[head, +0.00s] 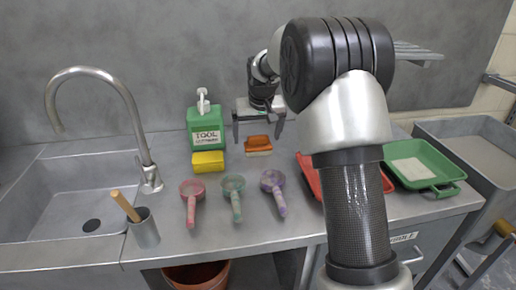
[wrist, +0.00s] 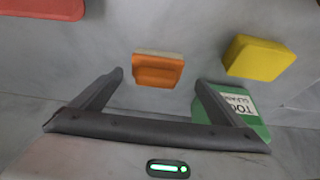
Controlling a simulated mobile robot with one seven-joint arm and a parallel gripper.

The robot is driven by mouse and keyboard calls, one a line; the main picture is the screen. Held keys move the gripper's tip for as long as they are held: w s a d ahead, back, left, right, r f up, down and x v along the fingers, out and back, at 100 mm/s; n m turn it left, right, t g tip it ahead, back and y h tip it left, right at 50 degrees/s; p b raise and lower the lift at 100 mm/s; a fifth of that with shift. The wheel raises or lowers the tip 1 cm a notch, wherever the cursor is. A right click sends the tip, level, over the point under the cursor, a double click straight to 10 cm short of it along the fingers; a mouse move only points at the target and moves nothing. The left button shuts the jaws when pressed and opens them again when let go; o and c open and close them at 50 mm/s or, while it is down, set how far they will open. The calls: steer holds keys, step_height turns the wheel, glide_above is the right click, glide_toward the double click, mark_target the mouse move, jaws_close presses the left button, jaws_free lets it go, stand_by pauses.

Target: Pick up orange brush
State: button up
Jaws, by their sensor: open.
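The orange brush (head: 258,146) lies on the grey counter near the back wall, with a pale strip along its lower edge. In the wrist view the orange brush (wrist: 158,70) shows ahead of the fingertips, roughly between them in width. My gripper (head: 259,139) is open and empty, with its fingers apart and pointing down, above or behind the brush. In the wrist view my gripper (wrist: 158,79) shows both fingers spread, with nothing between them. I cannot tell the exact height gap.
A yellow sponge (head: 208,162) and green tool cleaner bottle (head: 205,128) stand just left of the brush. Pink (head: 191,190), green (head: 233,185) and purple (head: 272,181) scoops lie in front. A red tray (head: 311,178) and green tray (head: 437,158) are right. The sink (head: 75,190) is left.

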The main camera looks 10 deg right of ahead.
mark_target(259, 138)
steer(key=x, duration=0.1)
steer(key=b+x, duration=0.1)
steer(key=x, duration=0.3)
steer(key=shift+d, duration=0.3)
steer(key=shift+s, duration=0.1)
steer(key=shift+c, duration=0.2)
steer(key=c, duration=1.2)
steer(key=shift+o, duration=0.2)
steer(key=shift+r, duration=0.15)
step_height(259, 138, up, 10)
steer(key=shift+f+p, duration=0.1)
steer(key=shift+p, duration=1.15)
